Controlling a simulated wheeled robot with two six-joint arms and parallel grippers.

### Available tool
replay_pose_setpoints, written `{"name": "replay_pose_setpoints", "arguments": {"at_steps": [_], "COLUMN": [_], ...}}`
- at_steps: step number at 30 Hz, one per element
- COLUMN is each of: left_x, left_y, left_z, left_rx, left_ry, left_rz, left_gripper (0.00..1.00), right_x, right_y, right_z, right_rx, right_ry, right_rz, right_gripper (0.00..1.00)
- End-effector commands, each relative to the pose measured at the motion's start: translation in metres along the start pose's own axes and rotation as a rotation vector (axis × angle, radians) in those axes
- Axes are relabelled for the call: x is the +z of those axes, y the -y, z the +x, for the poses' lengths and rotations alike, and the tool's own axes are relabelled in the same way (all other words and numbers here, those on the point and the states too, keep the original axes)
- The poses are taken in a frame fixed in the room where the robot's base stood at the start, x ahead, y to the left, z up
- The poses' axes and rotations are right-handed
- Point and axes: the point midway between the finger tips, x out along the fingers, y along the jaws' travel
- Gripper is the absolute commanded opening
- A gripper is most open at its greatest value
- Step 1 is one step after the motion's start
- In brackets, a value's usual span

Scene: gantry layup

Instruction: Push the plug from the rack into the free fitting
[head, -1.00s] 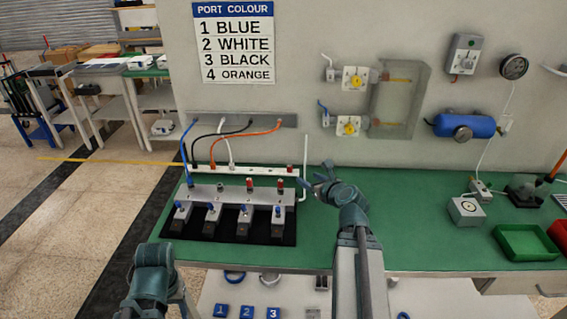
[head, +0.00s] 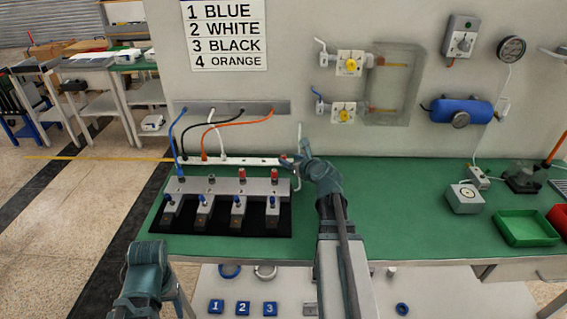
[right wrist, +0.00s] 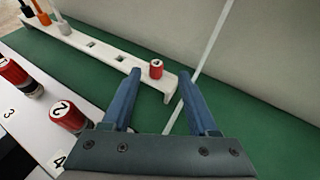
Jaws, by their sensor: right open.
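The white rack (head: 250,161) lies behind the grey fitting block (head: 228,186). A red plug (right wrist: 156,69) stands upright at the rack's right end. My right gripper (right wrist: 160,73) is open, its fingertips on either side of this plug in the picture; contact cannot be told. In the head view the right gripper (head: 296,155) is at that rack end and partly hides it. The block's two right fittings carry red caps (head: 242,174). The blue hose runs to the leftmost fitting. The second fitting (head: 212,179) shows no red cap and no hose. My left gripper is out of view.
Black, orange (head: 230,127) and white hoses end in the rack's left part; two empty holes lie between them and the plug. A thin pale pipe (right wrist: 212,45) rises near the rack's end.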

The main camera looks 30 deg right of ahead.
Motion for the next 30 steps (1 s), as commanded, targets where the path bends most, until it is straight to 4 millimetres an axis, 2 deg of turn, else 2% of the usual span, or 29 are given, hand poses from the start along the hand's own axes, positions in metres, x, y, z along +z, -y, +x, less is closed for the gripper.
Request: {"name": "replay_pose_setpoints", "arguments": {"at_steps": [7,16,23,24,30], "left_x": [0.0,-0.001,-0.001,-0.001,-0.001], "left_y": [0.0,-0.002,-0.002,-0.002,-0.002], "left_z": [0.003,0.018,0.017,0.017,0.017], "left_rx": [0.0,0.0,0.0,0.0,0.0], "left_ry": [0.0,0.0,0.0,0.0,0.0], "left_rz": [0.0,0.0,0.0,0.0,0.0], "left_gripper": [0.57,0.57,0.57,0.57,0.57], "right_x": [0.001,0.002,0.003,0.003,0.003], "right_y": [-0.001,-0.005,-0.005,-0.005,-0.005], "right_z": [0.009,0.051,0.051,0.051,0.051], "right_rx": [0.0,0.001,0.0,0.0,0.0], "right_ry": [0.0,0.0,0.0,0.0,0.0], "right_rz": [0.0,-0.001,0.0,0.0,0.0], "right_gripper": [0.6,0.6,0.6,0.58,0.22]}}
